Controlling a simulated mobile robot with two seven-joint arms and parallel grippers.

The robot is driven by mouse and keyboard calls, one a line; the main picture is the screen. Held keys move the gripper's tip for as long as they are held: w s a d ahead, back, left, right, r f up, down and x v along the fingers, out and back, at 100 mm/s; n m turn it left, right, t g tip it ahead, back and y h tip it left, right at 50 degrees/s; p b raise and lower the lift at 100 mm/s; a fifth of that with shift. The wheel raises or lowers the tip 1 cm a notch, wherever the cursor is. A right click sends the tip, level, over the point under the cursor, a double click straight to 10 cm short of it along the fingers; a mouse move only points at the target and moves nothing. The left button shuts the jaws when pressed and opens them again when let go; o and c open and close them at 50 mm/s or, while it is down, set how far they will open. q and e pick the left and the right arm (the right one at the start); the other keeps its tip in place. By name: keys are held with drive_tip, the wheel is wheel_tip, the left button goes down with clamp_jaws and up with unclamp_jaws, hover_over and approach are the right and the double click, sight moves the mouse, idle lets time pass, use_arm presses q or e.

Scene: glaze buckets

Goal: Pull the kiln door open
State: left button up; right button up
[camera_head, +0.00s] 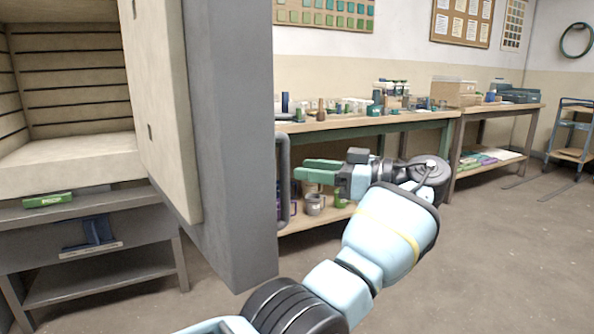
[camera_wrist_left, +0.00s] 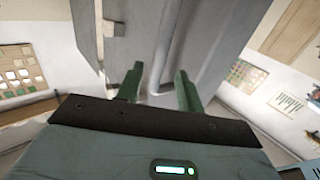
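The kiln door (camera_head: 228,130) stands swung open, a thick grey slab with a beige inner lining (camera_head: 165,100). The kiln chamber (camera_head: 70,75) is exposed at left. The door's grey vertical bar handle (camera_head: 283,180) is on its right side; in the left wrist view the handle (camera_wrist_left: 168,55) runs ahead of the gap between my fingers. My left gripper (camera_head: 305,169) has green fingers, spread apart and empty, with tips just right of the handle. It also shows in the left wrist view (camera_wrist_left: 159,80). I cannot tell whether a finger touches the handle. My right gripper is out of view.
A long workbench (camera_head: 400,122) with jars and tools stands behind my left arm, with buckets (camera_head: 315,204) on its lower shelf. A blue cart (camera_head: 572,130) is at far right. The kiln's grey stand (camera_head: 100,283) is at lower left. Floor at right (camera_head: 500,260) is clear.

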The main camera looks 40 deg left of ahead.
use_arm(q)
drive_tip(key=shift+v, duration=1.05)
drive_tip(key=shift+a, duration=0.1)
